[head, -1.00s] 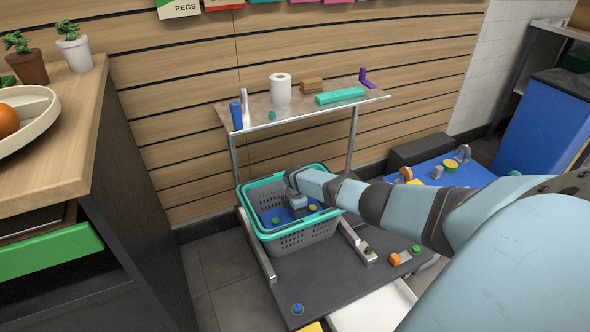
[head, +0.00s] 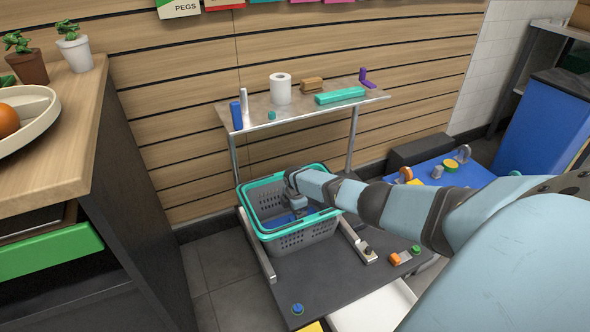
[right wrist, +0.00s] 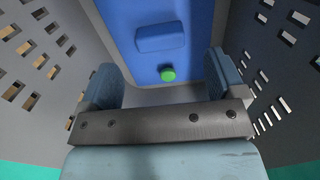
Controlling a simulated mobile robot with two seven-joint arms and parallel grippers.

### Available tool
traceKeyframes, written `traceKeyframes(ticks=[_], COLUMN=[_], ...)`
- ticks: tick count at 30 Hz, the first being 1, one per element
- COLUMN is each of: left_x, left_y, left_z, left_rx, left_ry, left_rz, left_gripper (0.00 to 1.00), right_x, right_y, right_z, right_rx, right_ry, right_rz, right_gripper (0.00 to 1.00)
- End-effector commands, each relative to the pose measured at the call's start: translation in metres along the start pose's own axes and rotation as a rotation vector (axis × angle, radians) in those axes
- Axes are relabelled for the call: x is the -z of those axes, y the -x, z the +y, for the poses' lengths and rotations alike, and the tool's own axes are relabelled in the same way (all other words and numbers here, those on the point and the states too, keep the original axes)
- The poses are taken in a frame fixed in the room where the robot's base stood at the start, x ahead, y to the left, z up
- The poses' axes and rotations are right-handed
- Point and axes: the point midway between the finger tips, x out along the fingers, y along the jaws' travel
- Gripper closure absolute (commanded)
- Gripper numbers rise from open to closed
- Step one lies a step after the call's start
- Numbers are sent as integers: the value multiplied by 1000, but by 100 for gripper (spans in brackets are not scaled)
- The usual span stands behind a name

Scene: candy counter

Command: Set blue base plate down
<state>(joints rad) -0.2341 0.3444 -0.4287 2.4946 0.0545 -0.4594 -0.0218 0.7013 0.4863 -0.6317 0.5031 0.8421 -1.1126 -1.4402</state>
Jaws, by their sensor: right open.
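The blue base plate (head: 280,221) lies low inside the grey basket with a teal rim (head: 262,232), partly hidden by the basket wall and my arm. In the right wrist view, the plate (right wrist: 112,14) shows a raised blue block (right wrist: 160,38) and a green knob (right wrist: 168,74). My right gripper (head: 298,206) reaches down into the basket. Its two fingers (right wrist: 162,72) are spread, with the plate beyond them and nothing clamped between. My left gripper is not in view.
The basket stands on a dark low platform (head: 325,280). A metal shelf (head: 300,108) with a paper roll (head: 280,88) and a teal box (head: 340,96) stands behind it. A wooden counter (head: 60,120) is at left.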

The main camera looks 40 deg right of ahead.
Motion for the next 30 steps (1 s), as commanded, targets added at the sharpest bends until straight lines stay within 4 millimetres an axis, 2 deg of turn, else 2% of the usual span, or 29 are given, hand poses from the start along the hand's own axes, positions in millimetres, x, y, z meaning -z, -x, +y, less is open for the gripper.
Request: traceKeyframes(ticks=[1, 2, 9, 15, 21, 30], left_x=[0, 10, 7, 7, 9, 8], left_y=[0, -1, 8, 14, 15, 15], left_z=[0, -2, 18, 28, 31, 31], left_rx=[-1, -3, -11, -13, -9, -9], left_ry=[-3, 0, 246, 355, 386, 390], left_rz=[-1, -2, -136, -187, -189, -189], left_gripper=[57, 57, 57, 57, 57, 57], right_x=[-1, -1, -1, -1, 0, 0], right_y=[5, 18, 78, 110, 124, 124], right_z=[0, 0, 0, 0, 0, 0], right_rx=[-3, -3, -2, -1, 0, 0], right_ry=[3, 2, 1, 1, 1, 0], right_rz=[-1, -1, 0, -1, 0, 0], right_gripper=[11, 11, 11, 11, 11, 11])
